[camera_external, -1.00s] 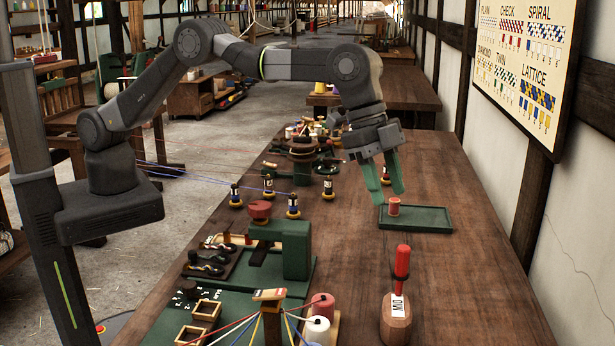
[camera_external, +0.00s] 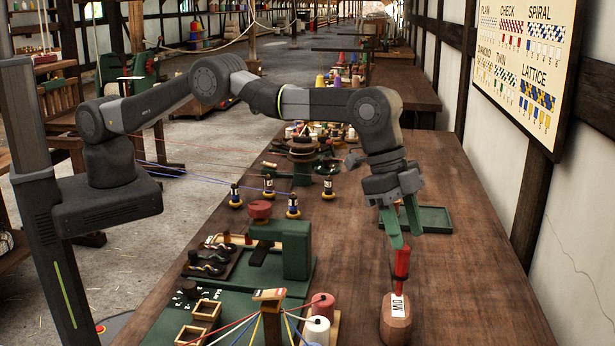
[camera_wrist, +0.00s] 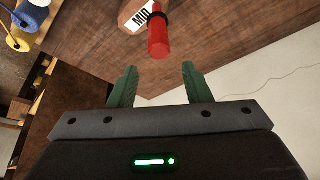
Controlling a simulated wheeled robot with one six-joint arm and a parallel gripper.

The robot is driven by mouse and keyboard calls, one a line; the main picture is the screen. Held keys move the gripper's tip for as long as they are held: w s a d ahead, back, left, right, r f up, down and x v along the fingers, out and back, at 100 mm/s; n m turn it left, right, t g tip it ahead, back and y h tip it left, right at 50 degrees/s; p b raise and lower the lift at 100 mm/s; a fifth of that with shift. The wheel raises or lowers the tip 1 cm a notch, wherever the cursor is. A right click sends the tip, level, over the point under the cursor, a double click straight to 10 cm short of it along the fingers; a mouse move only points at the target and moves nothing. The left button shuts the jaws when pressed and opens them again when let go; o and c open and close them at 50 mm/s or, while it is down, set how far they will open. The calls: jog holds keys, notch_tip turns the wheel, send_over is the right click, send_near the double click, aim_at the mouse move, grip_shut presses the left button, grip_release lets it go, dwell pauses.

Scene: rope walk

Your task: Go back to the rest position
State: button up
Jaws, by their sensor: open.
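My gripper (camera_external: 406,238) is open, its green fingers pointing down over the workbench (camera_external: 455,290). It hangs in front of the green tray (camera_external: 436,219) and just behind and above the red-handled tool (camera_external: 402,263) with a wooden block marked "MID". In the wrist view, my gripper (camera_wrist: 159,70) shows two spread fingers with nothing between them. The red handle (camera_wrist: 158,36) shows ahead of them, apart from the fingertips. The small red spool in the tray does not show now; my gripper covers that spot.
A green press-like fixture (camera_external: 296,250) stands left of my gripper. Red and white spools (camera_external: 317,328) stand at the front. Bobbins (camera_external: 293,206) with threads stand mid-bench. A pattern board (camera_external: 527,60) hangs on the right wall. The bench's right side is mostly clear.

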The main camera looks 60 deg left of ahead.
notch_tip(320, 180, up, 6)
jog(key=p, duration=0.3)
jog(key=shift+f, duration=0.1)
jog(key=w+a+f+n+t+y+b, duration=0.1)
jog(key=w+a+f+n+b, duration=0.15)
jog(key=w+a, duration=1.15)
jog(key=w+a+f+n+t+b, duration=0.1)
jog(key=w+a+f+n+b, duration=0.15)
jog(key=w+a, duration=1.2)
jog(key=w+a+f+n+b, duration=0.1)
jog(key=w+a, duration=0.2)
jog(key=a, duration=0.4)
jog(key=w+a+n+b, duration=0.1)
jog(key=w+a, duration=0.2)
jog(key=a, duration=0.4)
jog(key=shift+a+f+t+y+b, duration=0.3)
jog(key=shift+f+b, duration=0.05)
jog(key=shift+w, duration=0.1)
